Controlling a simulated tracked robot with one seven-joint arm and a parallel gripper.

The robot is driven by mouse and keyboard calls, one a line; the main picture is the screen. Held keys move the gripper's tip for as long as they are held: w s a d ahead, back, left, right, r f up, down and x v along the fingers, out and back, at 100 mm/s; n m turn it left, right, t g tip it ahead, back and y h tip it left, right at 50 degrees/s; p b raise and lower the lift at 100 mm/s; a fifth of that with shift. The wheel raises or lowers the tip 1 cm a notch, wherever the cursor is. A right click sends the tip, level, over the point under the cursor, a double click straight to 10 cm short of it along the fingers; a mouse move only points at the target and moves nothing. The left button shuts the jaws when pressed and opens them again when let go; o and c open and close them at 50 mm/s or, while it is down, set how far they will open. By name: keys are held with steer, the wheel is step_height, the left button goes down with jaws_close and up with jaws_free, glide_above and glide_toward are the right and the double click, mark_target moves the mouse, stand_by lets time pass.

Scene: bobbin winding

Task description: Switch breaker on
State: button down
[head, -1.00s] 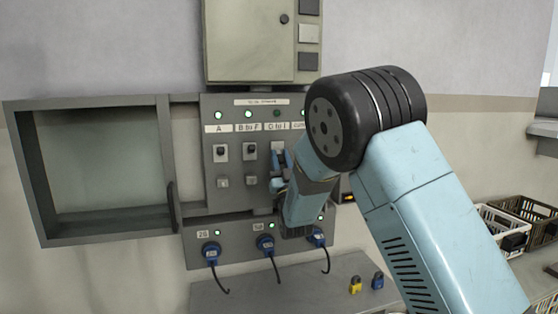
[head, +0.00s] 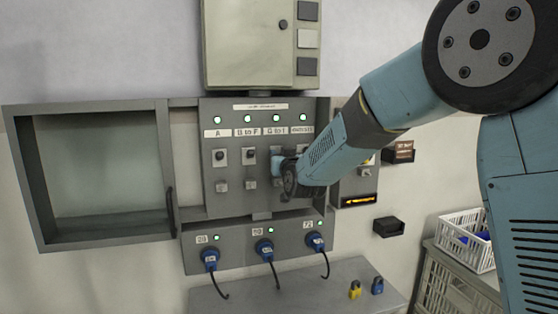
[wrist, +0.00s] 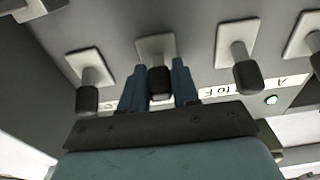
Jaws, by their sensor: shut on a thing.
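The breaker panel (head: 263,205) is a grey wall panel with a row of switches under labels and green lamps. My gripper (head: 284,168) is at the third switch from the left, and my arm partly covers it and the fourth. In the wrist view, the two blue fingers of my gripper (wrist: 159,88) are shut on a dark-tipped breaker lever (wrist: 158,82), one finger on each side. Other levers stand beside it, a left one (wrist: 90,92) and a right one (wrist: 246,72), both clear of the fingers. All four lamps in the top row look green.
An open grey cabinet door (head: 105,232) stands left of the panel. Blue plugs (head: 264,247) with cables hang below it. A yellow padlock (head: 355,289) and a blue padlock (head: 377,285) lie on the shelf. A white crate (head: 465,238) is at the right.

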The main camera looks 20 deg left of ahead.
steer(key=shift+a+r+g+h, duration=0.15)
steer(key=shift+r+g+h, duration=0.25)
steer(key=shift+g, duration=0.35)
steer(key=shift+a+r+g+h, duration=0.1)
steer(key=shift+r+g+h, duration=0.15)
steer(key=shift+g+h, duration=0.4)
steer(key=shift+w+g, duration=0.1)
steer(key=shift+g, duration=0.2)
steer(key=c, duration=0.9)
jaws_free()
steer(key=v, duration=1.3)
steer(key=shift+s+d, duration=0.2)
steer(key=shift+s, duration=0.1)
